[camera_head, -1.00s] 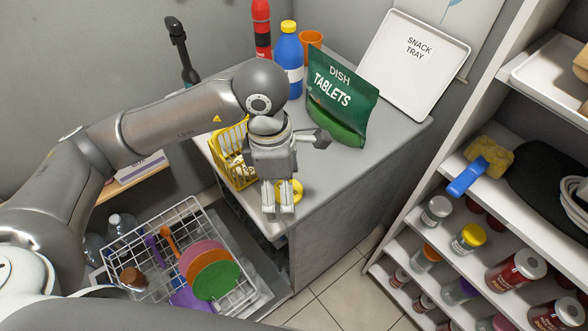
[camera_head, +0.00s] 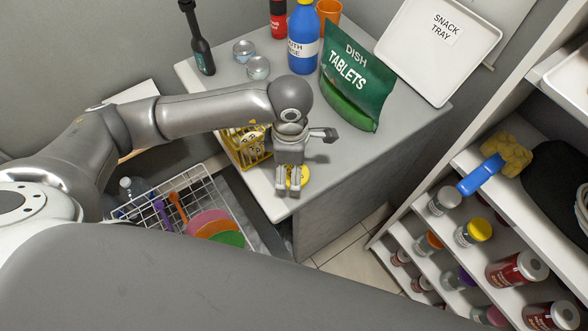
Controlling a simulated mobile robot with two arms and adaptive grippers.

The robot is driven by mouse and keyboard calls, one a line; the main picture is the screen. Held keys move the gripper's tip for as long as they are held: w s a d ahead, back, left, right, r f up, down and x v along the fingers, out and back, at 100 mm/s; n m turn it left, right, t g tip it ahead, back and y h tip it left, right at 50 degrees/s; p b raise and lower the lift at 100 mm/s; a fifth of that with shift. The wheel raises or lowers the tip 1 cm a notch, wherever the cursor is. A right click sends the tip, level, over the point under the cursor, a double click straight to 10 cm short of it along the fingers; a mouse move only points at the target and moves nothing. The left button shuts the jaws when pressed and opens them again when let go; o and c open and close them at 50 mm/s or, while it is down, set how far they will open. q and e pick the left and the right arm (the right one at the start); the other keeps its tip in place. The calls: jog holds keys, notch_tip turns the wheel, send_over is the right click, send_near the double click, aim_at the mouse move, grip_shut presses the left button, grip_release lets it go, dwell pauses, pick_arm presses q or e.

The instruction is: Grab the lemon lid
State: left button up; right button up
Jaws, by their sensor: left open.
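The lemon lid is a small yellow disc (camera_head: 298,177) lying on the grey counter near its front edge. My left gripper (camera_head: 293,190) points down at it, with its fingers in front of the disc and partly hiding it. The left gripper is open, and I cannot tell whether its fingers touch the lid. My right gripper is not in view.
A yellow basket (camera_head: 247,149) stands just left of the gripper. The green dish tablets pouch (camera_head: 354,80) and snack tray (camera_head: 428,75) stand behind to the right. A wire dish rack (camera_head: 167,193) lies lower left. Shelves with jars (camera_head: 474,231) are at right.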

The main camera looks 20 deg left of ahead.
pick_arm(q)
jog(key=shift+f, duration=0.75)
jog(key=shift+c, duration=2.1)
jog(key=c, duration=0.4)
jog(key=shift+c, duration=0.3)
jog(key=shift+w+r, duration=0.1)
jog(key=shift+r, duration=0.35)
notch_tip(320, 180, up, 2)
jog(key=shift+r+b, duration=0.15)
jog(key=shift+b, duration=0.15)
jog(key=s+d+r+p, duration=0.1)
jog(key=s+r+p, duration=0.5)
jog(key=s+r, duration=0.4)
jog(key=s, duration=0.4)
jog(key=shift+d+p, duration=0.15)
jog(key=shift+p, duration=0.2)
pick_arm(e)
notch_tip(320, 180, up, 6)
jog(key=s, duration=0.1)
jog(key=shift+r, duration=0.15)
